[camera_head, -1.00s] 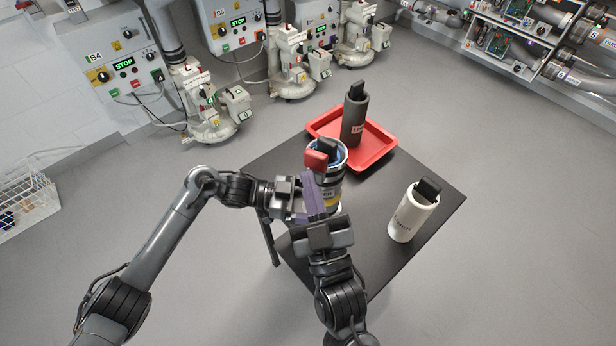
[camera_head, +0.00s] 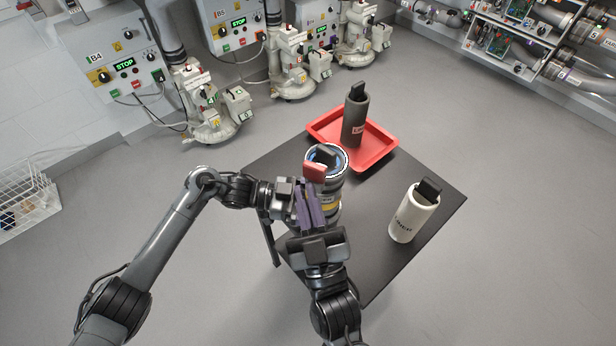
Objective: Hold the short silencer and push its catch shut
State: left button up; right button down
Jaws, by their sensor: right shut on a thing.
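The short silencer (camera_head: 333,190) stands upright on the near part of the table, dark with a pale, blue-lined rim and a yellow band. Its red catch (camera_head: 315,173) is at the near-left side of the rim. My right gripper (camera_head: 310,192) comes from below with two purple fingers close together. It is shut on the catch, though the contact is partly hidden. My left gripper (camera_head: 283,192) is at the silencer's left side. Its fingertips are hidden behind the purple fingers, so its grip cannot be made out.
A tall dark silencer (camera_head: 354,122) stands in a red tray (camera_head: 382,150) at the back of the black table (camera_head: 365,225). A white silencer (camera_head: 412,215) stands at the right. The table is bare between them. Blower machines (camera_head: 210,112) stand beyond on the floor.

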pick_arm(q)
jog(key=shift+w+a, duration=0.2)
jog(key=shift+w, duration=0.15)
pick_arm(e)
jog(key=f, duration=0.3)
jog(key=shift+w+f+g, duration=0.15)
jog(key=shift+w+g, duration=0.05)
jog(key=shift+g, duration=0.1)
pick_arm(q)
jog(key=shift+d, duration=0.1)
jog(key=shift+s+f, duration=0.1)
jog(key=shift+d, duration=0.1)
jog(key=shift+s, duration=0.15)
pick_arm(e)
jog(key=shift+s+a+f, duration=0.25)
jog(key=shift+s+f, duration=0.35)
jog(key=shift+f, duration=0.25)
jog(key=shift+s+a+f, duration=0.25)
jog(key=shift+s+f, duration=0.35)
jog(key=shift+f, duration=0.25)
pick_arm(q)
jog(key=o, duration=0.5)
